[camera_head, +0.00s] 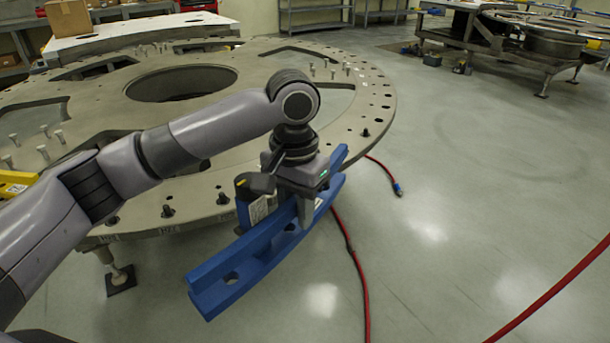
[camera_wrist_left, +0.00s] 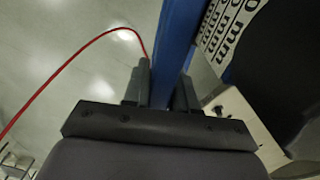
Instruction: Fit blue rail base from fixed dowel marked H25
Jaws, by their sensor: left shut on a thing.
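The blue rail base (camera_head: 265,258) is a long, slightly curved bar with holes, held at a slant over the near right rim of the turret plate (camera_head: 330,135). My left gripper (camera_head: 304,208) is shut on it near its middle. In the left wrist view the blue rail (camera_wrist_left: 177,42) runs between the two fingers of my left gripper (camera_wrist_left: 163,85). The rail's near end hangs out past the plate edge, over the floor. Several dark dowels (camera_head: 168,211) stand along the plate's near rim. I cannot read an H25 mark. My right gripper is not in view.
A blue object with a label and dark top (camera_head: 252,203) stands close beside the rail. Several pale pins (camera_head: 43,153) stand on the plate. A red hose (camera_head: 350,250) lies on the floor.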

